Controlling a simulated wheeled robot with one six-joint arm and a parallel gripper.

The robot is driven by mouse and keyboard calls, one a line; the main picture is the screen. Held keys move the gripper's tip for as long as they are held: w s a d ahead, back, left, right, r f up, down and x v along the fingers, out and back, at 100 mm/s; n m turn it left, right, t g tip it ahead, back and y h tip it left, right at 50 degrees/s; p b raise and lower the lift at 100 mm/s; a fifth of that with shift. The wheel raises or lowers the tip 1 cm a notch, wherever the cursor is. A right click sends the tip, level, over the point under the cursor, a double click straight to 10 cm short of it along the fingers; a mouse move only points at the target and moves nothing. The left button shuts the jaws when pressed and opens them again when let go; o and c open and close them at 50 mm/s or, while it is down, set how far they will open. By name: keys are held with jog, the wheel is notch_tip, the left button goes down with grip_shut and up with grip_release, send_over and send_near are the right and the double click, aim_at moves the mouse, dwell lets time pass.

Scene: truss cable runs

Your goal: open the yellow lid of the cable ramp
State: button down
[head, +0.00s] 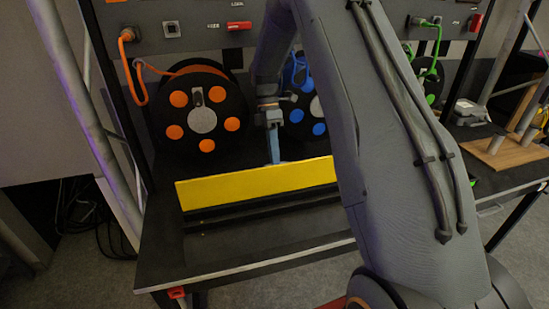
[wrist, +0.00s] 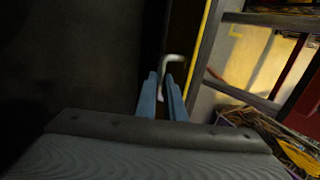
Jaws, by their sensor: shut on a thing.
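The cable ramp (head: 262,207) lies along the front of the black table, with its dark base showing in the head view. Its long yellow lid (head: 255,184) stands raised and tilted, its broad yellow face toward the head camera. My arm hides the lid's right end. My gripper (head: 274,158) reaches down behind the lid's upper edge. The lid shows edge-on there as a thin yellow strip (wrist: 204,50).
An orange-dotted cable reel (head: 203,122) and a blue-dotted reel (head: 318,108) stand behind the ramp. A grey socket panel (head: 190,28) rises at the back. A wooden board (head: 503,155) with grey posts lies at right. The table's left front is bare.

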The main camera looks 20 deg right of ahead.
jog(key=shift+s+f, duration=0.15)
jog(key=shift+f, duration=0.2)
jog(key=c, duration=1.8)
grip_release()
jog(key=shift+a, duration=0.1)
jog(key=shift+c, duration=0.2)
jog(key=shift+r, duration=0.15)
jog(key=shift+r, duration=0.1)
